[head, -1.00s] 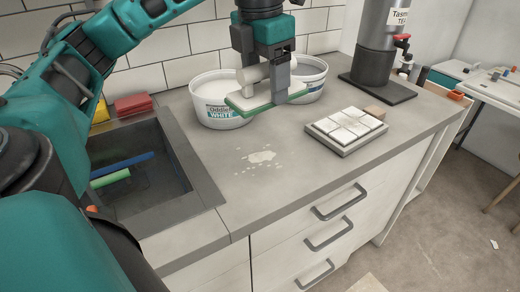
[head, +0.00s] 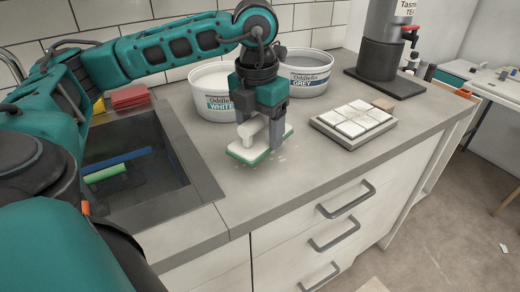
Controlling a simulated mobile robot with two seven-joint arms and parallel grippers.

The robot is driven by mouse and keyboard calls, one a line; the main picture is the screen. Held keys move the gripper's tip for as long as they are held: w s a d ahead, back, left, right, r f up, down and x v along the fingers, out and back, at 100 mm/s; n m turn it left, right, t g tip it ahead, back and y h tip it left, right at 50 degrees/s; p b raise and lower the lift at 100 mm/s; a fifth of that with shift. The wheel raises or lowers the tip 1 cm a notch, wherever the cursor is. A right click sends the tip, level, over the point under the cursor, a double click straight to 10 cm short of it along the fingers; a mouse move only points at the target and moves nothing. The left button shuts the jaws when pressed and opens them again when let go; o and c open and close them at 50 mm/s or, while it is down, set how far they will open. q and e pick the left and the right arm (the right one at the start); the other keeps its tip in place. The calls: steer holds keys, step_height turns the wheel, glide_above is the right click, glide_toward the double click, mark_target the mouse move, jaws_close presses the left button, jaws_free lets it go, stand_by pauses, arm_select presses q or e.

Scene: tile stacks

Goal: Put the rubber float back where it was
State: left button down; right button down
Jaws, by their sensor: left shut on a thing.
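The rubber float (head: 244,156) is a pale board with a green layer and a whitish handle. My left gripper (head: 262,138) is shut on the float's handle and points down. The float is at or just above the grey counter, over the whitish smear (head: 275,160), which it mostly hides; I cannot tell whether it touches. The white bucket (head: 221,109) labelled "WHITE" stands behind the float, and the grey bucket (head: 308,84) labelled "GREY" stands farther back to the right. My right gripper does not show.
A sink (head: 208,180) holding a blue and a green stick is at left. A dark-based column (head: 381,62) stands behind the tiles. The front counter is clear.

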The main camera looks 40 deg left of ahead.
mark_target(259, 138)
arm_select(q)
steer(key=shift+f+b, duration=0.3)
steer(key=shift+f, duration=2)
steer(key=shift+f, duration=0.2)
steer(key=shift+c, duration=0.6)
jaws_free()
steer(key=shift+r, duration=0.1)
steer(key=r, duration=0.4)
steer(key=r+p, duration=0.1)
steer(key=r, duration=0.3)
steer(key=s+r, duration=0.1)
steer(key=r, duration=0.3)
steer(key=shift+r+p, duration=0.1)
steer(key=shift+p, duration=0.3)
steer(key=shift+d, duration=0.15)
